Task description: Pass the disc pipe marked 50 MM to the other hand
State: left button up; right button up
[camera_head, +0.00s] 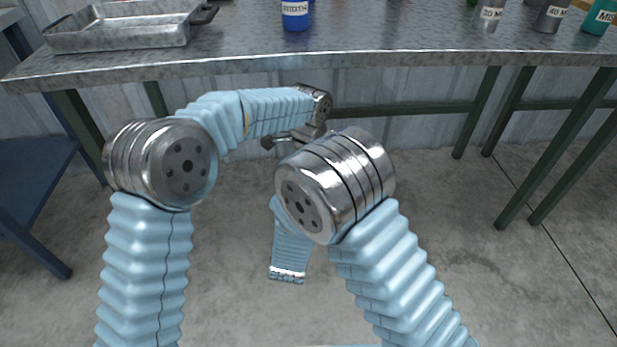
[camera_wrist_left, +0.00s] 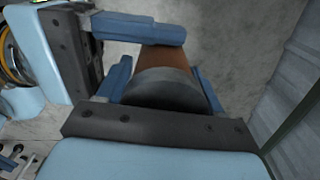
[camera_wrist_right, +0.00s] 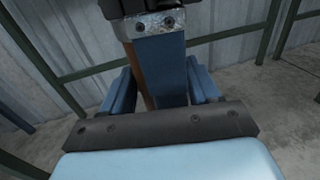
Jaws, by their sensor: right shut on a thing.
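The disc pipe shows in the left wrist view as a dark grey disc (camera_wrist_left: 165,88) with a brown pipe (camera_wrist_left: 165,58) beyond it. Its marking is not visible. My left gripper (camera_wrist_left: 160,85) has its fingers spread on both sides of the disc; contact is hard to judge. My right gripper (camera_wrist_left: 135,28) reaches across the brown pipe from the left and is shut on it. In the right wrist view the brown pipe (camera_wrist_right: 140,72) runs between my right gripper's fingers (camera_wrist_right: 162,90), partly behind a blue finger. In the head view my arms hide the disc pipe and most of both grippers.
A metal table (camera_head: 400,45) stands ahead, beyond my arms. On it are a metal tray (camera_head: 125,38) at left, a blue labelled item (camera_head: 295,14) and several labelled items at right, including a teal one (camera_head: 600,16). A blue stand (camera_head: 30,190) is at far left.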

pick_arm(q)
jog(key=c, duration=0.4)
jog(key=shift+c, duration=0.2)
pick_arm(e)
jog(key=o, duration=1.2)
jog(key=shift+s, duration=0.1)
